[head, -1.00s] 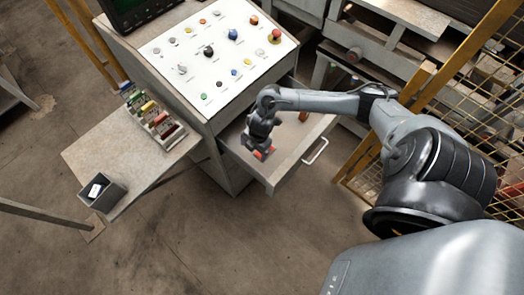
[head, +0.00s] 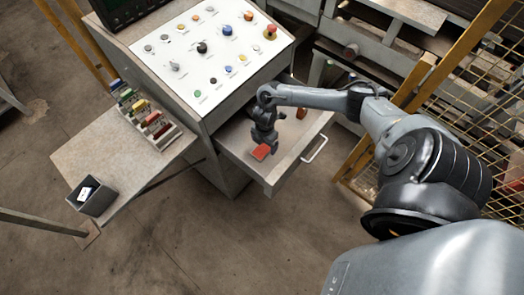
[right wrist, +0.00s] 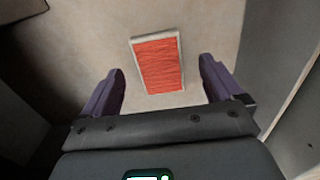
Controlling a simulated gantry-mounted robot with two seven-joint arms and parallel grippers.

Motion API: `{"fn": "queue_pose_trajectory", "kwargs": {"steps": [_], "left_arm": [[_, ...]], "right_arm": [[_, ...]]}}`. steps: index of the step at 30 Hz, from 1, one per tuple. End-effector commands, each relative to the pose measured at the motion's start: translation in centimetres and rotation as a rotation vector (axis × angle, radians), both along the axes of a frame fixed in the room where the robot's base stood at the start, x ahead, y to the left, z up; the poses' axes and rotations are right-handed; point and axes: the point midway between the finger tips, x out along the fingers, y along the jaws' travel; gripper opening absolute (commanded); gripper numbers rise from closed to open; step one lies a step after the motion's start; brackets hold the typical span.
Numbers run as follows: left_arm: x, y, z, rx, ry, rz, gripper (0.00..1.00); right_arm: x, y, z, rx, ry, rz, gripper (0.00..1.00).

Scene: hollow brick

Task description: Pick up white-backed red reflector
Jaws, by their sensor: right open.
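The red reflector (head: 261,152) lies flat on the floor of the open drawer (head: 288,158), near its front. In the right wrist view the reflector (right wrist: 158,64) is a red rectangle with a pale rim, red face up; its back is hidden. My right gripper (head: 264,142) is in the drawer area, just behind the reflector in the head view. In the right wrist view its two fingers (right wrist: 162,88) are spread, with the near end of the reflector between them and clear space on both sides. It holds nothing. My left gripper is not in view.
The drawer walls stand close around my right gripper. A brown object (head: 302,113) lies further back in the drawer. Above is the control panel (head: 205,55) with knobs and buttons. A side table (head: 110,150) at left bears a rack (head: 152,121) and a grey box (head: 92,195).

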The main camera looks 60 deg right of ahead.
Motion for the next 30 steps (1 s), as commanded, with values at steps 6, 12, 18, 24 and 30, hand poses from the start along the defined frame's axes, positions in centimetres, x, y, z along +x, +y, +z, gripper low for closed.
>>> {"fn": "queue_pose_trajectory", "kwargs": {"steps": [6, 12, 18, 24, 30], "left_arm": [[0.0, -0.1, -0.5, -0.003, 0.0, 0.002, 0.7], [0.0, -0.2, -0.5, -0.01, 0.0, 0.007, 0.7], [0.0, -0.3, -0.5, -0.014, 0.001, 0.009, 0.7], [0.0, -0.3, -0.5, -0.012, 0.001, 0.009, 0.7], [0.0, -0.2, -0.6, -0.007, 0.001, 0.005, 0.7]], "right_arm": [[0.2, -0.1, -2.6, 0.0, 0.001, -0.001, 0.94], [0.2, -0.1, -3.0, -0.001, -0.001, 0.001, 0.94], [0.2, -0.1, -3.0, -0.001, -0.001, 0.001, 0.83], [0.2, -0.1, -3.0, -0.001, -0.001, 0.001, 0.52], [0.2, -0.1, -3.0, 0.0, -0.001, 0.001, 0.32]]}}
